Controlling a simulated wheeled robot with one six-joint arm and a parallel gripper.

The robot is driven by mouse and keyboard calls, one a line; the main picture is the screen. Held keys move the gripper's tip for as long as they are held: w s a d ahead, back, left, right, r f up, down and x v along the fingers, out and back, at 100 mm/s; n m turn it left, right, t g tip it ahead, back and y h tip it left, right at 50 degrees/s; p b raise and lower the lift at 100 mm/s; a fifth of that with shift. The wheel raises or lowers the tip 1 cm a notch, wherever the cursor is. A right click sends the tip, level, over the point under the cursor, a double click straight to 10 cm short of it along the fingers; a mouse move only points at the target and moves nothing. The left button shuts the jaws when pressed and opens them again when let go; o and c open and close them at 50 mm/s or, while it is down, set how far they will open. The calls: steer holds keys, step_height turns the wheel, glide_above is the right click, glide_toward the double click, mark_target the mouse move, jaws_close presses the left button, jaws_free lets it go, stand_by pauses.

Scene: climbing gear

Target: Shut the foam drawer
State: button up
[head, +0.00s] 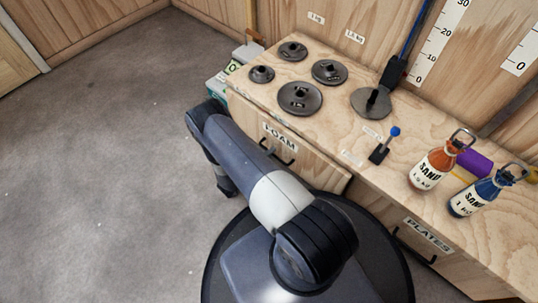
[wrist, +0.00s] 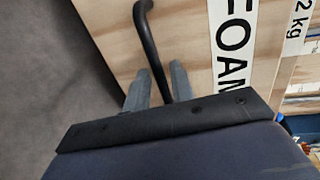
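The foam drawer (head: 309,161) is the wooden front with the FOAM label at the left end of the bench in the head view. Its front seems to stand out a little from the bench. Its dark bar handle (head: 288,159) sits below the label. In the wrist view the handle (wrist: 151,40) runs down between the two fingers of my gripper (wrist: 159,70), beside the FOAM label (wrist: 232,45). The fingers are apart, with bare wood showing beside the bar. Whether they touch it I cannot tell. The fingertips are hidden in the head view.
The bench top (head: 335,125) carries several dark weight plates (head: 300,98), a blue-knobbed lever (head: 380,152), an orange sand bottle (head: 432,167) and a blue one (head: 480,194). The PLATES drawer (head: 427,236) is to the right. The grey floor (head: 100,150) at left is clear.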

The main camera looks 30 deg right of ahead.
mark_target(278, 147)
jaws_close()
steer(key=shift+r+x, duration=0.2)
steer(key=shift+x, duration=0.8)
steer(key=shift+r+x, duration=0.2)
steer(key=shift+x, duration=0.8)
steer(key=shift+d, duration=0.1)
steer(key=shift+o, duration=1.1)
jaws_free()
steer(key=shift+d, duration=0.1)
